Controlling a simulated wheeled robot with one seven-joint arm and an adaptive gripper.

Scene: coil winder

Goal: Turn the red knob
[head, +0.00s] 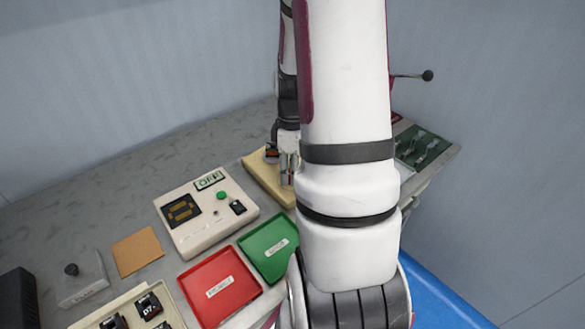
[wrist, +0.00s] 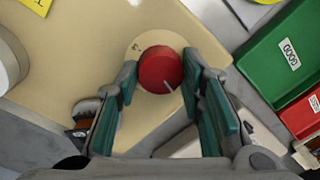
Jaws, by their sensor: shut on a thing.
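The red knob (wrist: 160,69) shows in the wrist view, on a round cream plate on a beige panel (wrist: 78,70). Its white pointer line points to the lower right. My gripper (wrist: 160,76) has its two green-padded fingers on either side of the knob, shut on it. In the head view my gripper (head: 288,165) is at the beige unit (head: 262,178), partly behind my arm. The knob itself is hidden there.
A white box (head: 203,222) with an "OFF" display stands left of the beige unit. A green tray (head: 268,249) and a red tray (head: 219,287) lie in front. A lever with a black ball (head: 427,75) sticks out at the right.

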